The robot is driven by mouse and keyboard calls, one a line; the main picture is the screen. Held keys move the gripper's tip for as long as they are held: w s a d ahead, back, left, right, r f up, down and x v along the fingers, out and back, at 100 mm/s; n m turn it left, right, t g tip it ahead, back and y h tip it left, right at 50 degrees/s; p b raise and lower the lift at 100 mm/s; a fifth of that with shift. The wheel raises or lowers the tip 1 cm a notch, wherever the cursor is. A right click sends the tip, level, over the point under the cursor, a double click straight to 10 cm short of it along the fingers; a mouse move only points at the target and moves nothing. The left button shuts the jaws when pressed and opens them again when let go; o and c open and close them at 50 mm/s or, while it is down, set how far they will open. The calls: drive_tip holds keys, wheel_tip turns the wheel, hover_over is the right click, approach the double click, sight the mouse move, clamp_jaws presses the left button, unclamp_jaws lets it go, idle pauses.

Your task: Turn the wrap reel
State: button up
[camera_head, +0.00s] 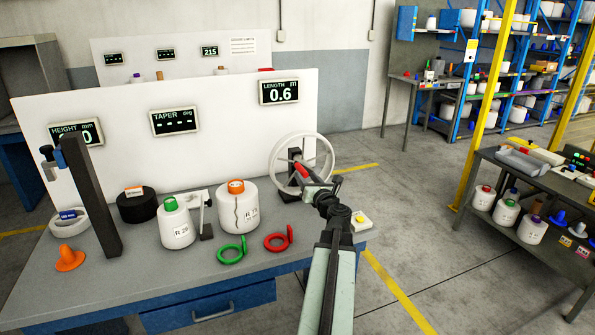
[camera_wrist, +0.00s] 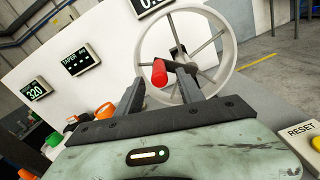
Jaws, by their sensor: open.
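The wrap reel (camera_head: 328,151) is a white spoked wheel on a dark stand at the right end of the bench. It also shows in the wrist view (camera_wrist: 226,57). In the head view my gripper (camera_head: 318,187) is just in front of the reel.
Green (camera_head: 232,250) and red (camera_head: 279,239) rings lie in front. A yellow reset button (camera_wrist: 316,142) is at the right. Open floor lies beyond the bench.

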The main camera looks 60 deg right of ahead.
sight(301, 170)
drive_tip(key=x, duration=0.6)
drive_tip(key=shift+w+d, duration=0.15)
drive_tip(key=shift+w, duration=0.05)
clamp_jaws()
drive_tip(key=shift+s, duration=0.1)
idle(0.9)
